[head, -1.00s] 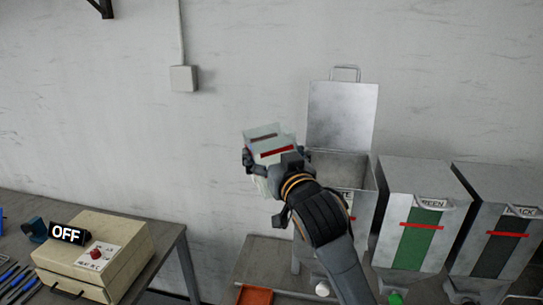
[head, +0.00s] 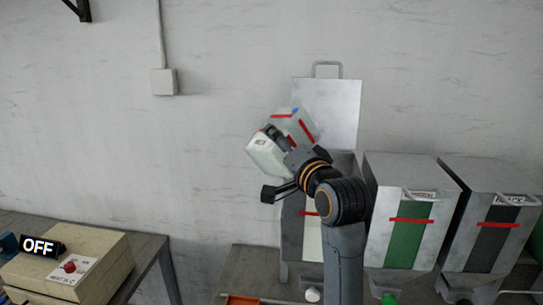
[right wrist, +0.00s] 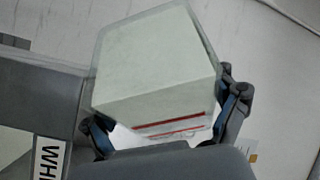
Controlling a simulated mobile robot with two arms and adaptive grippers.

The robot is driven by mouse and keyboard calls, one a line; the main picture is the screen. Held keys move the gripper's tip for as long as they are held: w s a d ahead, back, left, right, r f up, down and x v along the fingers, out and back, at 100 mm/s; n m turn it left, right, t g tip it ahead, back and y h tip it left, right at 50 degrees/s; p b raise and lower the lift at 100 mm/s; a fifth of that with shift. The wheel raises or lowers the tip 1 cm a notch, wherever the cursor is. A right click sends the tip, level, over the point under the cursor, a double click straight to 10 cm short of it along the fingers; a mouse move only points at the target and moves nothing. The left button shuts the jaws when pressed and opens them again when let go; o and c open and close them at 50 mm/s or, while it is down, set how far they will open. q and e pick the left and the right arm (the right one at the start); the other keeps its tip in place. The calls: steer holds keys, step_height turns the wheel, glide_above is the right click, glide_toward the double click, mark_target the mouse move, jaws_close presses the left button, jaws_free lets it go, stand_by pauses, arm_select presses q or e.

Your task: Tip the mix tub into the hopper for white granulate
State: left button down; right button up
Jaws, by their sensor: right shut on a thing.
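The mix tub (head: 265,156) is a pale, translucent box with red line marks, held strongly tilted in the head view. My right gripper (head: 283,144) is shut on it; in the right wrist view both fingers grip the sides of the tub (right wrist: 155,72). The white granulate hopper (head: 292,232) is grey metal with its lid (head: 330,105) raised. The tub is above and left of the hopper opening, which my arm partly hides. The hopper's label (right wrist: 48,162) shows "WH" in the right wrist view. No granulate is seen falling. My left gripper is out of view.
The green hopper (head: 381,225) and black hopper (head: 466,240) stand to the right, lids closed. An orange tray (head: 242,300) lies on the bench below. A beige control box (head: 95,255) with an "OFF" sign (head: 38,247) is on the left table. Bare wall lies behind.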

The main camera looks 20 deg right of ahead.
mark_target(317, 138)
steer(key=shift+d+f+m, duration=0.25)
steer(key=shift+d+m, duration=0.25)
steer(key=shift+d, duration=0.1)
steer(key=shift+d+r+m, duration=0.2)
steer(key=shift+d+m, duration=0.4)
steer(key=shift+d, duration=0.4)
steer(key=d+p, duration=0.1)
steer(key=d+r+m+p, duration=0.1)
steer(key=shift+d, duration=0.3)
steer(key=m+p, duration=0.3)
steer(key=shift+d+r, duration=0.35)
steer(key=shift+r, duration=0.05)
steer(key=shift+d+m+p, duration=0.15)
steer(key=shift+m+p, duration=0.2)
steer(key=shift+m, duration=0.15)
steer(key=shift+d+m, duration=0.3)
steer(key=shift+m, duration=0.4)
steer(key=shift+d+m, duration=0.25)
steer(key=shift+m, duration=0.45)
